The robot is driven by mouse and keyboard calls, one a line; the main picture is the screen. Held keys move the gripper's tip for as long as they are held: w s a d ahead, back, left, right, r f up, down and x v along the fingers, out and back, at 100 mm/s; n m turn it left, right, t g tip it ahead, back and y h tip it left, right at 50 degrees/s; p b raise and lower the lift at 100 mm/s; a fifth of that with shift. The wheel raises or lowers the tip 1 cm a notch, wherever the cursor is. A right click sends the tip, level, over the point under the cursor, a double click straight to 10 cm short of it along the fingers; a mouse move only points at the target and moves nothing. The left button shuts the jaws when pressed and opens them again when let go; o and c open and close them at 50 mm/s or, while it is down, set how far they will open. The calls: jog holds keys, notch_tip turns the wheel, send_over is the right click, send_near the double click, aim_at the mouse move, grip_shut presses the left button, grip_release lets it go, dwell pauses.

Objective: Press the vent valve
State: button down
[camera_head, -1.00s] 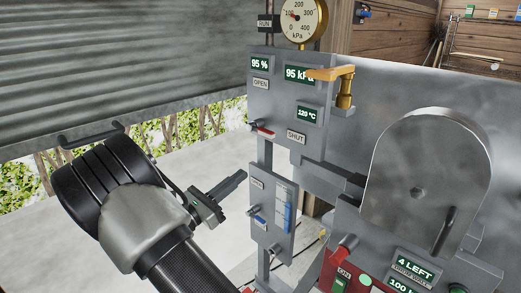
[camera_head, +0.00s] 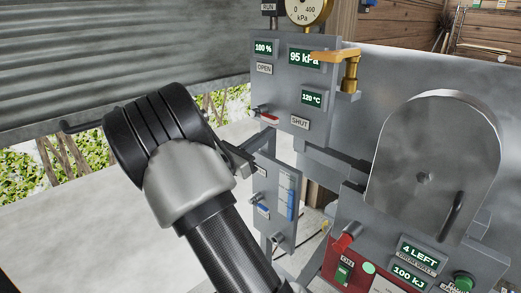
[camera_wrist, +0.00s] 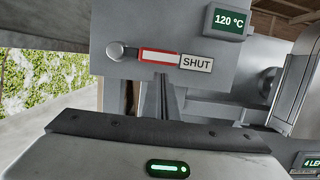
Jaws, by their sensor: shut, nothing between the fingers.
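No label reading "vent" is legible, so I cannot tell for sure which part is the vent valve. A brass valve (camera_head: 350,72) with an orange lever stands at the right edge of the grey control panel (camera_head: 285,85). A small red-and-white lever (camera_head: 269,119) on the panel's lower left lies level, pointing at the SHUT label (camera_head: 300,121). In the wrist view this lever (camera_wrist: 160,56) is just beyond my gripper (camera_wrist: 163,78), whose fingers are shut and empty. In the head view my wrist mostly hides the gripper.
A gauge (camera_head: 308,10) tops the panel. A lower panel (camera_head: 272,195) with blue controls hangs beneath. A large grey drum with a round-topped door (camera_head: 425,150) and a red control box (camera_head: 345,265) stand at right. A corrugated shutter (camera_head: 110,60) is at left.

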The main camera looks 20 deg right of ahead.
jog(key=shift+r, duration=0.4)
jog(key=shift+r, duration=0.1)
